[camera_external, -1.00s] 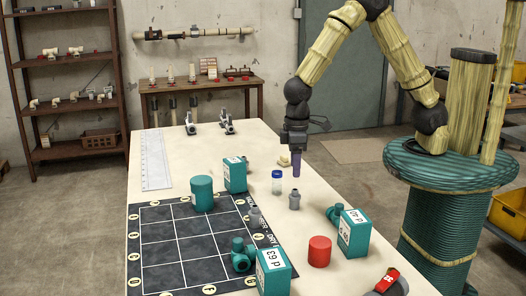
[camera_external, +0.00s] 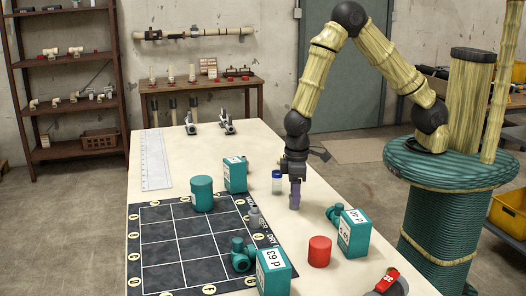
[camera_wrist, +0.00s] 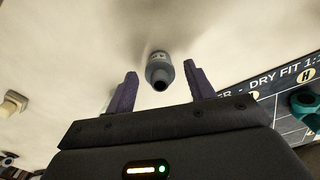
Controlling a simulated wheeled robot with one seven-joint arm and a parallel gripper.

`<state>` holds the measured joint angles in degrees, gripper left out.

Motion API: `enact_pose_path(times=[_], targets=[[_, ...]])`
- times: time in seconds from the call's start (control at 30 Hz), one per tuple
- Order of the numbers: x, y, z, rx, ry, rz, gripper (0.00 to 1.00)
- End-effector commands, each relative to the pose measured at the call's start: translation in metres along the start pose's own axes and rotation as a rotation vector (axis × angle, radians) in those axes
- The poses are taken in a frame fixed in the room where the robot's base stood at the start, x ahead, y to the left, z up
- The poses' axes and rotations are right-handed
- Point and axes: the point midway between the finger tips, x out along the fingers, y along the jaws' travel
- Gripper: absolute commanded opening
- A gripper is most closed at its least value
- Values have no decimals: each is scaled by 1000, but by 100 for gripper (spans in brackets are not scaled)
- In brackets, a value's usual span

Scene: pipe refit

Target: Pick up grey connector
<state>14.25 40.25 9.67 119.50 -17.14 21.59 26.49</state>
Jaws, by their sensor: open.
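The grey connector (camera_wrist: 159,72) shows in the wrist view as a short stepped cylinder with a dark round opening. It lies between the lines of my two open purple fingers, near the level of their tips, with a gap on each side. My gripper (camera_wrist: 161,75) is open and holds nothing. In the external view my gripper (camera_external: 295,205) points down low over the table, and its fingers hide the connector. A second small grey fitting (camera_external: 254,216) stands at the right edge of the dark grid mat.
A red cylinder (camera_external: 319,251), a teal box (camera_external: 354,233) and a teal fitting (camera_external: 335,213) are nearer the camera. Another teal box (camera_external: 235,175) stands left.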

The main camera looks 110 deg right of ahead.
Motion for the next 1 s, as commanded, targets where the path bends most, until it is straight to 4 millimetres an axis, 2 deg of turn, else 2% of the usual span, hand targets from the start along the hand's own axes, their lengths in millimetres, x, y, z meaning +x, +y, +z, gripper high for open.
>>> enact_pose_path(times=[0.1,0.2,0.7,0.9,0.93,1.0], targets=[[16,0,0,-1,-1,0,54],[20,0,0,-1,0,0,54],[20,0,0,-1,1,0,54],[20,0,0,-1,1,0,14],[20,0,0,-1,1,0,10],[20,0,0,-1,1,0,10]])
